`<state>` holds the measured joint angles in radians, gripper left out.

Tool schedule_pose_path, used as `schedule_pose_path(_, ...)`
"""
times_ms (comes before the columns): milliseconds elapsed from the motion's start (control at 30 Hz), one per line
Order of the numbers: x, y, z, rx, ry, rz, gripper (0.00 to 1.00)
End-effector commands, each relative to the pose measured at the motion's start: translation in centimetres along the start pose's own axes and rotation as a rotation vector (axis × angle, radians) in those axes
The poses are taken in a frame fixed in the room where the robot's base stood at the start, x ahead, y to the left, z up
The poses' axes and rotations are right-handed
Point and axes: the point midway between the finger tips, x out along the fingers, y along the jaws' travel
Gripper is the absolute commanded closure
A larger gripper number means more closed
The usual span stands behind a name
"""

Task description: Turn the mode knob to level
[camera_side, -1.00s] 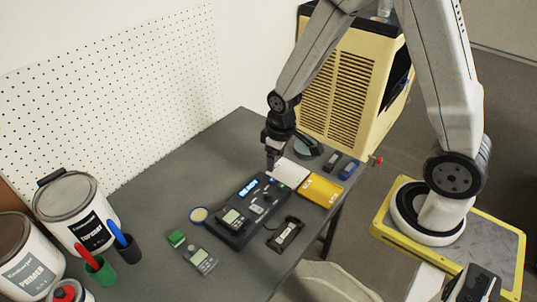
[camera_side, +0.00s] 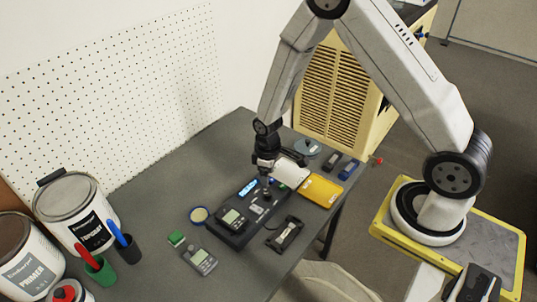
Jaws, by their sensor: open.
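A dark device (camera_side: 240,229) with a lit blue display (camera_side: 248,187) lies on the grey table. Small knobs or buttons (camera_side: 258,209) sit on its top face, too small to tell which is the mode knob or how it is set. A grey meter (camera_side: 232,217) with a screen rests at its near end. My gripper (camera_side: 266,181) points down over the far end of the device, just right of the display. Its fingers are small and dark here, and they hide part of the device's far end. The gripper is open, with nothing seen in it.
A yellow case (camera_side: 320,191) and a white item (camera_side: 291,171) lie right of the device. A black holder (camera_side: 285,234), a second meter (camera_side: 199,260), a green block (camera_side: 176,238) and a round tin (camera_side: 199,214) surround it. Paint cans (camera_side: 75,212) and pen cups (camera_side: 126,250) stand left.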

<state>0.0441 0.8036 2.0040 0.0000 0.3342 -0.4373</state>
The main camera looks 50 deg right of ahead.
Motion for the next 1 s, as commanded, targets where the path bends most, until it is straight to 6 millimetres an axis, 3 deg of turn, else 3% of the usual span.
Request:
schedule_pose_path(700,6.2,0.0,0.0,0.000,0.000,-0.001,0.25)
schedule_pose_path(1000,7.4,0.0,0.0,0.000,0.001,0.000,0.25)
